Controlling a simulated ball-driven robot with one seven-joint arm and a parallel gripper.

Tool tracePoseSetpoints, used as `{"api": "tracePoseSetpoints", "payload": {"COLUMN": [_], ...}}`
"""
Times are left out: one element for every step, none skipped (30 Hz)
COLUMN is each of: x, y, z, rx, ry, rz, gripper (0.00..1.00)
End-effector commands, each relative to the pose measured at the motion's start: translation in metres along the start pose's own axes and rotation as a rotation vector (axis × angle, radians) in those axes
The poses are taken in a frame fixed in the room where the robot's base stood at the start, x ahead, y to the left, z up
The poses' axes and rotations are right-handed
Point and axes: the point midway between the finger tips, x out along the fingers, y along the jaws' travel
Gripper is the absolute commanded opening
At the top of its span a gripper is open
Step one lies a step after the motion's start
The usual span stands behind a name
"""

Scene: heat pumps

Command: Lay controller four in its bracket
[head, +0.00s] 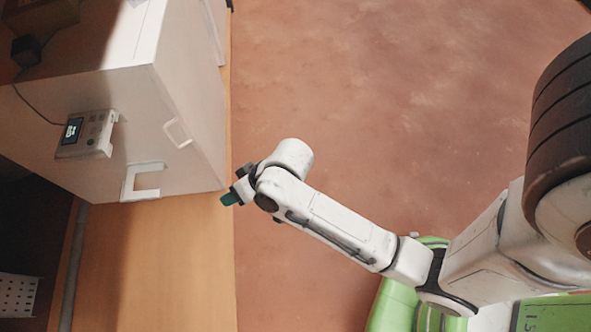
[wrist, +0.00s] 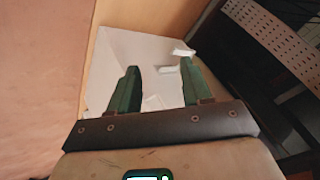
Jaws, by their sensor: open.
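A light grey controller (head: 86,134) with a small lit screen and buttons sits on the face of a white heat pump unit (head: 190,90). White bracket edges show at its right side; I cannot read which number it is. An empty white U-shaped bracket (head: 143,181) is on the same unit's lower edge. My gripper (head: 230,198), with green fingers, is just right of the unit's lower corner, apart from the controller. In the wrist view my gripper (wrist: 160,75) is open and empty, with the white unit (wrist: 115,55) beyond its fingers and a white bracket piece (wrist: 182,52) near the right finger.
The unit stands on a wooden surface (head: 160,270). A thin dark cable (head: 35,108) runs beside the controller. A white handle-like loop (head: 177,133) is on the unit's side. A perforated panel (head: 18,295) and a grey pipe (head: 72,270) are lower left. The reddish floor (head: 400,90) is clear.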

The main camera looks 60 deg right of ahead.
Motion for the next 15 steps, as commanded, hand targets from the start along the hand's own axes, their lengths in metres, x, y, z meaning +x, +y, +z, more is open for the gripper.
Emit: {"api": "tracePoseSetpoints", "payload": {"x": [-0.019, -0.03, -0.045, -0.057, -0.067, -0.081, -0.09, -0.099, -0.109, -0.114, -0.119, -0.124, -0.126, -0.128, -0.128], "y": [0.017, 0.027, 0.038, 0.046, 0.053, 0.062, 0.067, 0.072, 0.076, 0.079, 0.081, 0.083, 0.084, 0.085, 0.085], "z": [0.022, 0.033, 0.047, 0.057, 0.065, 0.075, 0.081, 0.087, 0.093, 0.096, 0.099, 0.102, 0.103, 0.104, 0.105], "rx": [-0.066, -0.103, -0.147, -0.175, -0.199, -0.226, -0.242, -0.256, -0.269, -0.277, -0.283, -0.288, -0.291, -0.293, -0.294], "ry": [-0.077, -0.123, -0.183, -0.226, -0.265, -0.315, -0.347, -0.376, -0.408, -0.428, -0.444, -0.458, -0.467, -0.472, -0.475], "rz": [0.076, 0.12, 0.174, 0.211, 0.244, 0.282, 0.306, 0.328, 0.351, 0.364, 0.374, 0.385, 0.391, 0.393, 0.395], "gripper": [0.49, 0.49, 0.49, 0.49, 0.49, 0.49, 0.49, 0.49, 0.49, 0.49, 0.49, 0.49, 0.49, 0.49, 0.49]}}
